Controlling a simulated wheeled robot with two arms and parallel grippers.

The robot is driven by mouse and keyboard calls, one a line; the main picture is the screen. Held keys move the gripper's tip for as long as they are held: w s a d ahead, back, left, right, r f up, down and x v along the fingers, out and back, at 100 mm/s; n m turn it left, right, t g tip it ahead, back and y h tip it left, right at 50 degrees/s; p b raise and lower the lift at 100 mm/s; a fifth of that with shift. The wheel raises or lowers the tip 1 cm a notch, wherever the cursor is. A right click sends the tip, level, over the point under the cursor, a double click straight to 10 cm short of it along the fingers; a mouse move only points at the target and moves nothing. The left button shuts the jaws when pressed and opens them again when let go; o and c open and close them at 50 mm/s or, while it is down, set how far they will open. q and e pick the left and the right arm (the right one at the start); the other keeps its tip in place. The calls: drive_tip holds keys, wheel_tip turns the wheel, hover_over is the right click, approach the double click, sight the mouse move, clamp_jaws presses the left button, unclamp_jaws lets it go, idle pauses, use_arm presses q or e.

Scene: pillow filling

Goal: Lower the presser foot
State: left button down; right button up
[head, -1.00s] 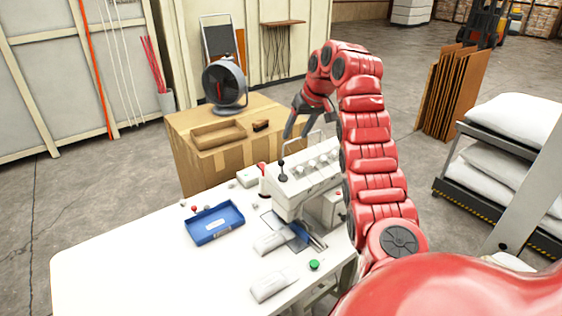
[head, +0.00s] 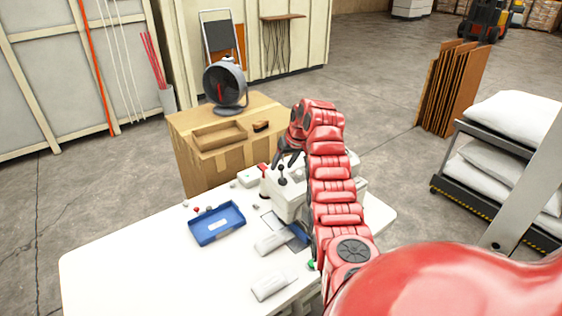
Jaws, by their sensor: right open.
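The white sewing machine (head: 288,205) stands at the back right of the white table, partly hidden behind my right arm. A lever with a dark knob (head: 282,180) shows on its left end. My right gripper (head: 286,159) is open, its dark fingers pointing down just above and behind the knob. I cannot tell whether they touch the lever. The presser foot itself is not clearly visible; the needle area is small and partly covered by my arm. My left gripper is not in view.
A blue tray (head: 217,238) and white blocks (head: 272,287) lie on the white table (head: 150,265). A green button (head: 311,265) shows beside my arm. A cardboard box (head: 205,172) with a fan (head: 226,84) stands behind. The table's left part is clear.

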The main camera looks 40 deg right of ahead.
sight(282, 173)
drive_tip(key=shift+p+x, duration=0.4)
drive_tip(key=shift+x, duration=0.85)
drive_tip(key=shift+c, duration=0.2)
clamp_jaws()
